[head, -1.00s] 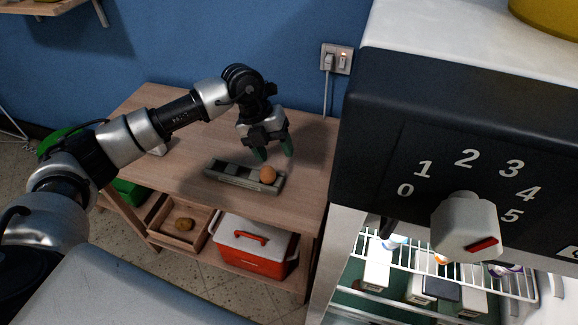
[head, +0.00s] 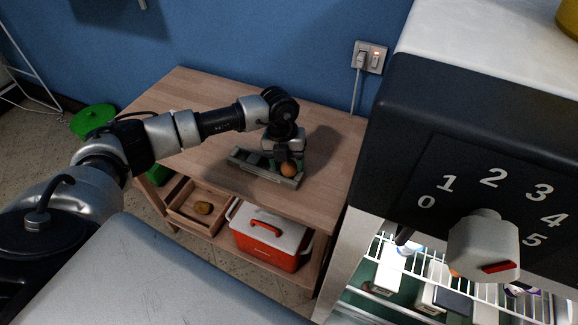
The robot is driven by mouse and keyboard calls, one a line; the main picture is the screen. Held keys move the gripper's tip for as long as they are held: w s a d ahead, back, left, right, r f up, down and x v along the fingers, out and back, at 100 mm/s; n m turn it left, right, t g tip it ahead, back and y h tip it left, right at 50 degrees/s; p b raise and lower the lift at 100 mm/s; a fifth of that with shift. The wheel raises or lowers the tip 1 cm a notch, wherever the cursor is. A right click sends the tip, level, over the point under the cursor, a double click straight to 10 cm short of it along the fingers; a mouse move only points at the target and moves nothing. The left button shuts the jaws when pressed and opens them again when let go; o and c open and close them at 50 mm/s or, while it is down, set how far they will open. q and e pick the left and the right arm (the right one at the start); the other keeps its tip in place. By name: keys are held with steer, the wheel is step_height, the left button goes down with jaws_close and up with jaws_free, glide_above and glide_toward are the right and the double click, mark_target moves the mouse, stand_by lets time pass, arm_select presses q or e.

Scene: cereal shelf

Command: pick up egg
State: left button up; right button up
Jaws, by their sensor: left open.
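A brown egg (head: 289,169) sits at the right end of a grey egg tray (head: 240,166) on the wooden table. My left gripper (head: 287,157) is open and low over the tray, right at the egg. Its fingers are mostly hidden behind the wrist and the egg, so I cannot tell whether they touch the egg. My right gripper does not show.
The wooden table (head: 330,160) has bare room right of the tray. A fridge with a numbered dial (head: 484,245) stands close at the right. A red and white cooler (head: 268,240) and a wooden box (head: 190,212) are on the lower shelf.

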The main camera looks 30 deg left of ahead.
arm_select(q)
steer(key=shift+f, duration=0.3)
steer(key=c, duration=0.7)
steer(key=shift+d+r, duration=0.1)
steer(key=shift+r, duration=0.05)
